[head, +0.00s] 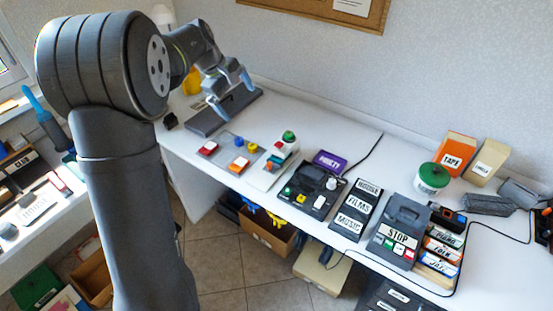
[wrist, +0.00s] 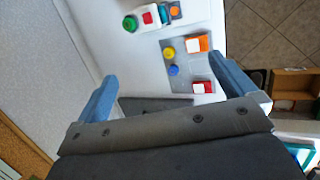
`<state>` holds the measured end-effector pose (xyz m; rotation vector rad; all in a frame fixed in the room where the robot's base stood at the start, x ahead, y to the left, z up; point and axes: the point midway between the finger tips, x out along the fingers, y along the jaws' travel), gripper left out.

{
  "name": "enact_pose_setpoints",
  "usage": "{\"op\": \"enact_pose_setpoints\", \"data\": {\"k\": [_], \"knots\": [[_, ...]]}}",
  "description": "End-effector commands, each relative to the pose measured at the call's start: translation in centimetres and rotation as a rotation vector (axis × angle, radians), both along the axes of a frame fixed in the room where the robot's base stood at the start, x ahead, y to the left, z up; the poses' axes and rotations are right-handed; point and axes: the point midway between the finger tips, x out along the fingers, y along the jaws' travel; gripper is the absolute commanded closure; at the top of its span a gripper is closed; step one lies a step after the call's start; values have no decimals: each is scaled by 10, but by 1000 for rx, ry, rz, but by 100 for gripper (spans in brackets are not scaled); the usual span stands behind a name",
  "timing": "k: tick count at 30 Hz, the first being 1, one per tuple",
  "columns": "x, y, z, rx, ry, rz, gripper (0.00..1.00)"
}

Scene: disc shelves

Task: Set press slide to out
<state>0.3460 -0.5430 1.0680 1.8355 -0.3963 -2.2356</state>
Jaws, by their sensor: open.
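My gripper (head: 231,95) is open and empty at the back left of the white table, over a long dark grey plate (head: 203,125). In the wrist view its two blue fingers are spread wide, and the dark plate (wrist: 155,105) shows between and below them. No part is labelled as the press slide, and I cannot tell which piece it is. Nearby stands a pale device with a green knob and red part (head: 275,166), also at the top of the wrist view (wrist: 146,18). How its parts are set is too small to tell.
A grey board (head: 222,153) with red, orange, yellow and blue pieces lies between my gripper and the pale device. Further right are a purple box (head: 330,162), a black control panel (head: 311,202), label plates and a STOP unit (head: 404,221).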

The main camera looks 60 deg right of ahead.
Motion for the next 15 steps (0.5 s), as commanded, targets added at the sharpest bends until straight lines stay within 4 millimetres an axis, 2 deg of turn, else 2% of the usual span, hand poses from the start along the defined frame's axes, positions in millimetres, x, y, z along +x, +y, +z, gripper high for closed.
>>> {"op": "enact_pose_setpoints", "data": {"k": [9,12,15], "knots": [[0,0,0,0,0,0,0],[-2,-2,-3,8,-7,-15,18],[-15,-14,-22,55,-50,-108,37]]}}
